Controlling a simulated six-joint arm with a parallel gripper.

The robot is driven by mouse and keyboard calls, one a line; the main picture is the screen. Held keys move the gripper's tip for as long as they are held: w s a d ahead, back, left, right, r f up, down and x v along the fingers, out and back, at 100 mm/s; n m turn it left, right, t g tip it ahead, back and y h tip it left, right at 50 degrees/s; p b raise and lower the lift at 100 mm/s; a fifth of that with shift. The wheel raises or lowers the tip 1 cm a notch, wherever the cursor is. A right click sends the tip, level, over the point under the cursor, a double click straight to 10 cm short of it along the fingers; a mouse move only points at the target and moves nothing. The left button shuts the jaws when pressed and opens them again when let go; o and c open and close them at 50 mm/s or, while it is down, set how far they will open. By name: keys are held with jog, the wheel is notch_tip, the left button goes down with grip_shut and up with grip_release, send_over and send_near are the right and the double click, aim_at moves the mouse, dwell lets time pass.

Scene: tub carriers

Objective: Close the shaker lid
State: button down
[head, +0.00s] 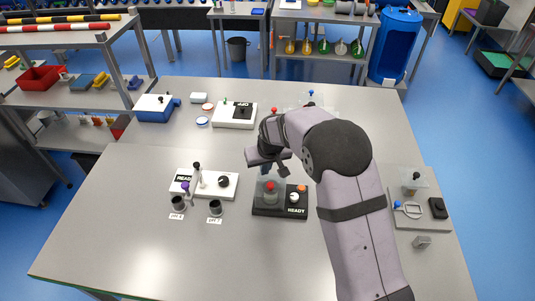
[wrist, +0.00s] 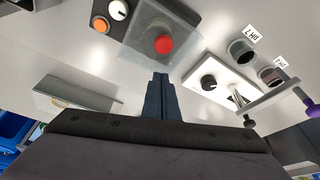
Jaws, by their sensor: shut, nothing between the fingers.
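The shaker (head: 267,211) is a black base marked READY, with a pale knob and an orange button (wrist: 100,25). A clear, box-like cover (head: 258,190) stands over its left part in the head view. The cover also shows in the wrist view (wrist: 140,42), with a round red piece (wrist: 163,43) at its middle. I cannot tell if that piece is on the cover or under it, or whether the cover sits fully down. My gripper (head: 266,172) is shut and empty, fingers close to the cover; in the wrist view its fingertips (wrist: 160,76) are beside the red piece.
A white device (head: 224,181) with a black knob and two dark cups (head: 178,204) stand to the left. A white box (head: 234,116) is behind. A grey tray (head: 421,212) with small parts lies right of my arm. The front left of the table is clear.

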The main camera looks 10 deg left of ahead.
jog(key=shift+w+r+b, duration=0.1)
jog(key=shift+r+b, duration=0.2)
jog(key=shift+b, duration=0.05)
jog(key=b+v, duration=0.4)
jog(key=v, duration=0.5)
jog(key=shift+r, duration=0.25)
jog(key=s+d+f+g+h, duration=0.1)
jog(key=s+d+f+g, duration=0.1)
jog(key=s+d+f, duration=0.4)
jog(key=s+d+f+g, duration=0.1)
jog(key=s+f, duration=0.4)
jog(key=s, duration=0.4)
jog(key=s+d+m+g+b, duration=0.1)
jog(key=s+d+m+g, duration=0.1)
jog(key=s+d, duration=1.05)
jog(key=shift+w+d+r+m+t+b, duration=0.15)
jog(key=shift+d+r+m+t, duration=0.25)
jog(key=shift+m, duration=0.2)
jog(key=shift+w+d+r+m+t+b, duration=0.15)
jog(key=shift+d+r+m+t, duration=0.2)
jog(key=shift+d+m, duration=0.2)
